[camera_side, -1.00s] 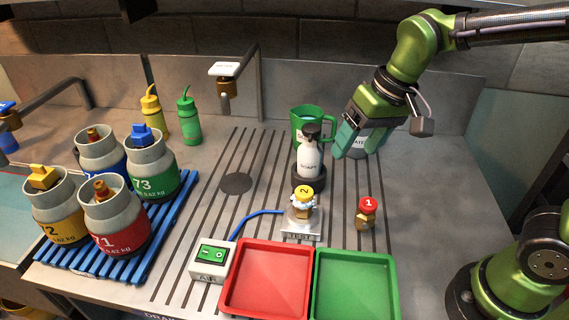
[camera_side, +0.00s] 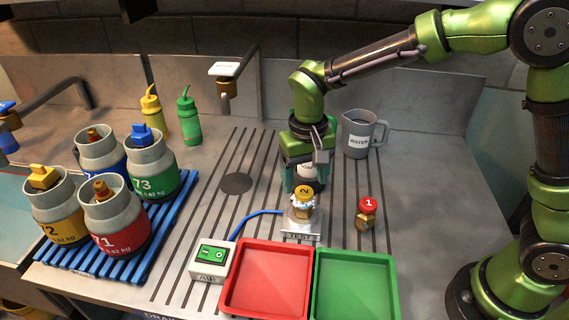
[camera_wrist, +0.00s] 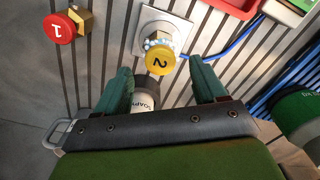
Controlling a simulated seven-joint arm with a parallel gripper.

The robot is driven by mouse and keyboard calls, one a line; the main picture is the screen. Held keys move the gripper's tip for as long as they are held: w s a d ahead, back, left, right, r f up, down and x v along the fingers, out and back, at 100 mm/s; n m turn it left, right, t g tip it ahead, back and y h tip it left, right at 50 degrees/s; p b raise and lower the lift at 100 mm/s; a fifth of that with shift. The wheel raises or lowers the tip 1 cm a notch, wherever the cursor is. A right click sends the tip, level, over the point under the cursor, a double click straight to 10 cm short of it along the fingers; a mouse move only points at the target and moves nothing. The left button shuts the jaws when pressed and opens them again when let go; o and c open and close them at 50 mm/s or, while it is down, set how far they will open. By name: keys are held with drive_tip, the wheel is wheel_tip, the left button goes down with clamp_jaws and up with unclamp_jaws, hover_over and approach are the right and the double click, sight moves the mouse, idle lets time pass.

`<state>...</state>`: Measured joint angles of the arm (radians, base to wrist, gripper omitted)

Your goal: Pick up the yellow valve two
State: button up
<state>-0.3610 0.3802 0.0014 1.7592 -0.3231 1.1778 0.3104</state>
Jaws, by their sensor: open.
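The yellow valve two (camera_side: 304,194) has a yellow cap marked 2 and a brass body with white foam around it. It stands upright on the metal TEST plate (camera_side: 301,228). In the wrist view the valve (camera_wrist: 160,61) shows ahead, between the lines of my two fingers. My gripper (camera_side: 303,187) is open and empty, pointing down just behind the valve in the side view. Its fingers (camera_wrist: 160,66) are spread wide in the wrist view. Whether the fingertips are level with the cap is hard to tell.
The soapy bottle (camera_wrist: 146,103) is close to my fingers, mostly hidden in the side view. The red valve one (camera_side: 367,212) stands right of the plate. A grey water jug (camera_side: 357,136) is behind. Red (camera_side: 229,302) and green (camera_side: 320,306) trays lie in front.

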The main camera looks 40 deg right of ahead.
sight(304, 191)
wheel_tip(304, 191, down, 7)
drive_tip(key=shift+f, duration=0.2)
idle(0.3)
drive_tip(key=shift+c, duration=0.3)
drive_tip(key=shift+w, duration=0.1)
clamp_jaws()
drive_tip(key=shift+r, duration=0.2)
